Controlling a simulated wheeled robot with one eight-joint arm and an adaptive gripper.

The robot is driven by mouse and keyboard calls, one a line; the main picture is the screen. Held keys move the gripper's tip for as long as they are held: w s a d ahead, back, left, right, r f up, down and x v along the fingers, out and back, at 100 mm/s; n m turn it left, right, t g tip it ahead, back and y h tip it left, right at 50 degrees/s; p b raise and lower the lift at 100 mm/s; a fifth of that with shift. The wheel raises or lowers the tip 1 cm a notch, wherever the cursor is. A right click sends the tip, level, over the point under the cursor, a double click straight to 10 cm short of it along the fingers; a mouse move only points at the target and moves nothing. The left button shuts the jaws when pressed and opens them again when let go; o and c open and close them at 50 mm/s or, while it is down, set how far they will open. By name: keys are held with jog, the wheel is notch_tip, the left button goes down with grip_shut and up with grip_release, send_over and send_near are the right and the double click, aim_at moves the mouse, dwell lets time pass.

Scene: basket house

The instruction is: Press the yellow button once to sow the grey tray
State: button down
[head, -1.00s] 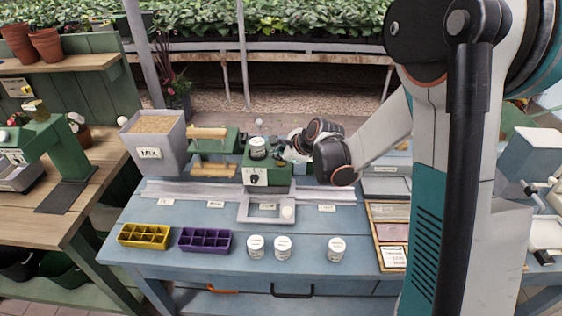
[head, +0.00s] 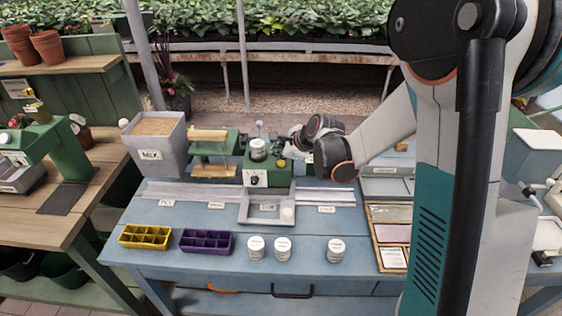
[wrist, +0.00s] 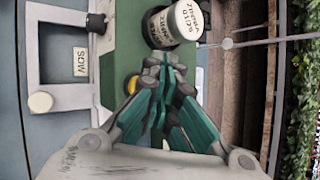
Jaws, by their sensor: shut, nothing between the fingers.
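The green sowing machine (head: 262,177) stands on the blue bench, with a jar (head: 258,148) on top and a dark knob on its front. The yellow button (head: 281,163) is on its top, right of the jar; in the wrist view the button (wrist: 132,85) shows just left of my fingers. My gripper (wrist: 165,66) is shut and empty, above the machine beside the jar; in the head view my gripper (head: 294,145) is just behind and above the button, apart from it. A grey frame (head: 244,212) with a white knob sits before the machine at the SOW label.
Yellow (head: 145,236) and purple (head: 206,240) trays and several white jars (head: 283,248) line the bench front. A wooden case (head: 378,262) lies right. The bench between the jars is clear.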

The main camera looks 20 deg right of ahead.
aim_at(279, 164)
jog(key=shift+r+p, duration=1.6)
jog(key=shift+r, duration=0.85)
jog(key=s+r+n+h+b, duration=0.1)
jog(key=s+r+n, duration=0.3)
jog(key=s+n, duration=0.3)
jog(key=s+r+n+h+b, duration=0.15)
jog(key=s+r+n, duration=0.25)
jog(key=s, duration=0.6)
jog(key=s+f+n+g+h+b, duration=0.1)
jog(key=s+f+n+b, duration=0.1)
jog(key=s+n, duration=0.9)
jog(key=s, duration=0.5)
jog(key=shift+d+f, duration=0.25)
jog(key=shift+d, duration=0.15)
